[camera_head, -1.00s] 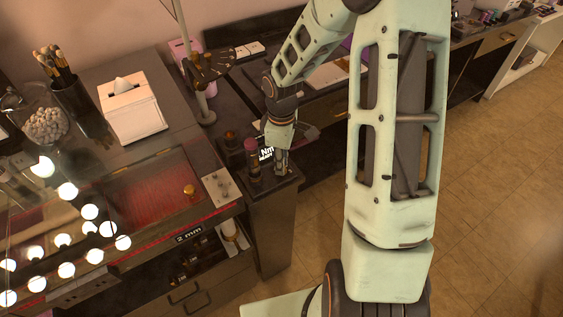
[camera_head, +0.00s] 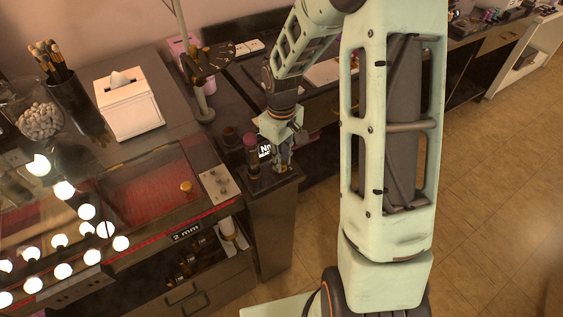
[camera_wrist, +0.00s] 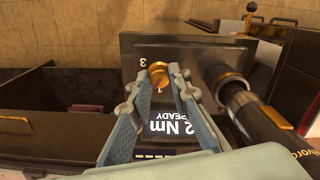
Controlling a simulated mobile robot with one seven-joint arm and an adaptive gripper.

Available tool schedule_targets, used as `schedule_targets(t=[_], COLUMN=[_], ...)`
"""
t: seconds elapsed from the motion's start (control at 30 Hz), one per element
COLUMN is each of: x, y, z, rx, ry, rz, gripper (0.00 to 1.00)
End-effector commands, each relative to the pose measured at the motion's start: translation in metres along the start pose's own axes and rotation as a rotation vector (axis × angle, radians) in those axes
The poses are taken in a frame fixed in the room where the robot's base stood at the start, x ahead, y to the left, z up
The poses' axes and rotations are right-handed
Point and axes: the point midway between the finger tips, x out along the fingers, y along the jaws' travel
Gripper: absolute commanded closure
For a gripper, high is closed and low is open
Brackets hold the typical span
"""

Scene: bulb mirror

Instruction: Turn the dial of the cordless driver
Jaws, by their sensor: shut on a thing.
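The brass dial (camera_wrist: 158,72) is on the dark top of a small cabinet (camera_head: 270,225), with the digit 3 beside it. My gripper (camera_wrist: 159,76) is shut on the dial, one finger on each side of it. It also shows above the cabinet in the head view (camera_head: 282,164), where the dial is hidden. A lit display (camera_wrist: 178,128) reads "2 Nm READY", partly covered by the fingers. The cordless driver (camera_wrist: 262,122), a dark cylinder with brass trim, is to the right of the fingers. In the head view it seems to be the upright cylinder (camera_head: 252,155) left of my gripper.
A counter (camera_head: 205,160) with a glass-topped case and a "2 mm" display (camera_head: 186,232) adjoins the left side. Lit bulbs (camera_head: 87,212) fill the lower left. A tissue box (camera_head: 127,105) and a brush cup (camera_head: 75,103) stand behind. Open floor lies right.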

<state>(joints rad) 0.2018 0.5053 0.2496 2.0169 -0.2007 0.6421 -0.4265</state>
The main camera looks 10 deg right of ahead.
Motion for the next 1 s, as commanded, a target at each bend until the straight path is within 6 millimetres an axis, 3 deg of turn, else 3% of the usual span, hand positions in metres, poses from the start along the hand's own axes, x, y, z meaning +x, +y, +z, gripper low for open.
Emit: schedule_targets(t=[0.5,1.0], x=[0.0009,0.0001], y=[0.0002,-0.0002], z=[-0.0001,0.0006], rx=[0.415,0.553], ry=[0.001,-0.002], rz=[0.001,0.000], gripper=[1.00,1.00])
